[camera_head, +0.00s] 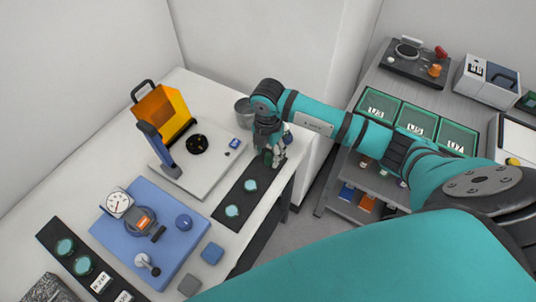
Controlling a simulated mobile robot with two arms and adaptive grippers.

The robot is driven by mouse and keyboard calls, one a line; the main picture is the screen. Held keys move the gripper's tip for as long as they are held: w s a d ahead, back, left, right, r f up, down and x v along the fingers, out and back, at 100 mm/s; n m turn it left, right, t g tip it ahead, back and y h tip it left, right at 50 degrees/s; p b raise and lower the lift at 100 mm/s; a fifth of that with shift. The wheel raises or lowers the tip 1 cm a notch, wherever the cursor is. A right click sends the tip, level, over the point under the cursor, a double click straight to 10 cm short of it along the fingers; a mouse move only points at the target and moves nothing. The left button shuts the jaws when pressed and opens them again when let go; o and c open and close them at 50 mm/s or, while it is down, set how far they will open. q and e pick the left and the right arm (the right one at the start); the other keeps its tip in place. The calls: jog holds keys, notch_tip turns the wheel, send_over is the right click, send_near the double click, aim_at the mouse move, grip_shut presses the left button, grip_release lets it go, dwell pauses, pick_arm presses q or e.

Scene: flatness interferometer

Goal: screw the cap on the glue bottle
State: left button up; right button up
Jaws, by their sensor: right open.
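My right gripper (275,160) points down at the right end of the white table, at the far end of a black strip. It is open, and its fingers are small in the view. A small dark green item shows between or beside the fingers; I cannot tell whether they touch it. A small blue item (288,138) shows just right of the gripper. I cannot make out the glue bottle or its cap; the gripper may hide them. My left gripper is not in view.
The black strip (227,211) bears teal discs. A white instrument with an orange shield (161,113) and a blue fixture with a dial gauge (118,203) stand to the left. A grey metal cup (243,109) stands behind the gripper. A grey shelf unit with green trays (417,121) is at right.

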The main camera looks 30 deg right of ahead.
jog(key=shift+f, duration=1)
jog(key=c, duration=0.8)
